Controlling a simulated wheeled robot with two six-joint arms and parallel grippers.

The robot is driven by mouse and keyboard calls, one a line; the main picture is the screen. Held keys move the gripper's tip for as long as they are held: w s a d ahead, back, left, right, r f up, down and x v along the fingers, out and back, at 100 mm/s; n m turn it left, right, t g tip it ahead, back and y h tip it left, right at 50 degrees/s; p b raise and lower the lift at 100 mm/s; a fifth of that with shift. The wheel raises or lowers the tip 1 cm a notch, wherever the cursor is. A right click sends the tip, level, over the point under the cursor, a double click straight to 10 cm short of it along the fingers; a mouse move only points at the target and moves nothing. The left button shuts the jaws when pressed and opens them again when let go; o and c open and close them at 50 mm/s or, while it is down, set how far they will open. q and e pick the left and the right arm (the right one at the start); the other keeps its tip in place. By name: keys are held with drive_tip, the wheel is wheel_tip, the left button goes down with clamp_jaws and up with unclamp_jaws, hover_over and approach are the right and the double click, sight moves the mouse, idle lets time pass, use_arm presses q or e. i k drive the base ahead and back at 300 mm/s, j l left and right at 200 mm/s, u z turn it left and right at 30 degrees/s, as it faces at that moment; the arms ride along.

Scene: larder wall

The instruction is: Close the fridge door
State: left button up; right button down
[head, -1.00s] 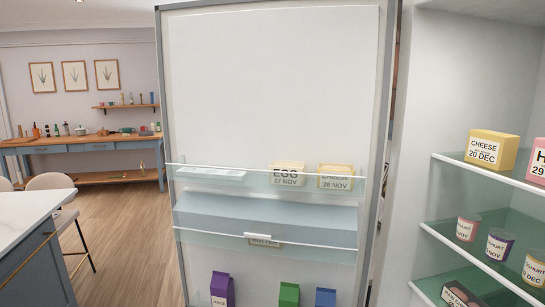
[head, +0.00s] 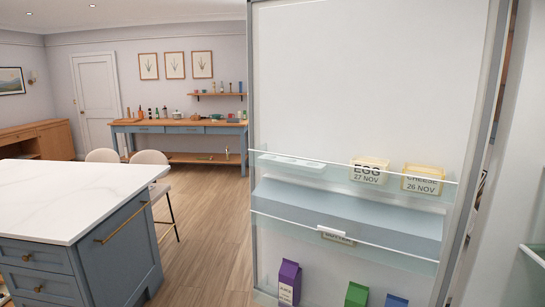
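The fridge door (head: 375,75) stands open in the right half of the head view, its inner side facing me. Its shelves hold an egg box (head: 368,171), a cheese box (head: 422,181) and several cartons, one of them purple (head: 289,283). A lidded blue-grey compartment (head: 345,213) crosses its middle. The fridge interior (head: 505,180) shows only as a strip at the right edge, with a bit of glass shelf. The hinge side lies at the door's right edge. Neither gripper is in view.
A kitchen island (head: 75,200) with a white marble top stands at the left. Two stools (head: 150,157) are behind it. Wooden floor (head: 210,210) is clear between the island and the door. A blue sideboard (head: 180,127) stands at the far wall.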

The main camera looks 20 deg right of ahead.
sight(329, 83)
drive_tip(key=i+u, duration=0.1)
drive_tip(key=u, duration=0.85)
drive_tip(key=i+z, duration=0.2)
drive_tip(key=i, duration=0.4)
drive_tip(key=i+j+z, duration=0.2)
drive_tip(key=i, duration=0.45)
drive_tip(key=i+j+z, duration=0.2)
drive_tip(key=i, duration=0.4)
drive_tip(key=i+l+z, duration=0.2)
drive_tip(key=i+z, duration=0.55)
drive_tip(key=i, duration=0.15)
drive_tip(key=i+z, duration=0.4)
drive_tip(key=i+j+z, duration=0.2)
drive_tip(key=i+z, duration=0.2)
drive_tip(key=i+u, duration=0.1)
drive_tip(key=i, duration=0.5)
drive_tip(key=i+l+u, duration=0.1)
drive_tip(key=i, duration=0.45)
drive_tip(key=i+l+u, duration=0.1)
drive_tip(key=i, duration=0.5)
drive_tip(key=i+u, duration=0.2)
drive_tip(key=i, duration=0.35)
drive_tip(key=z, duration=4.7)
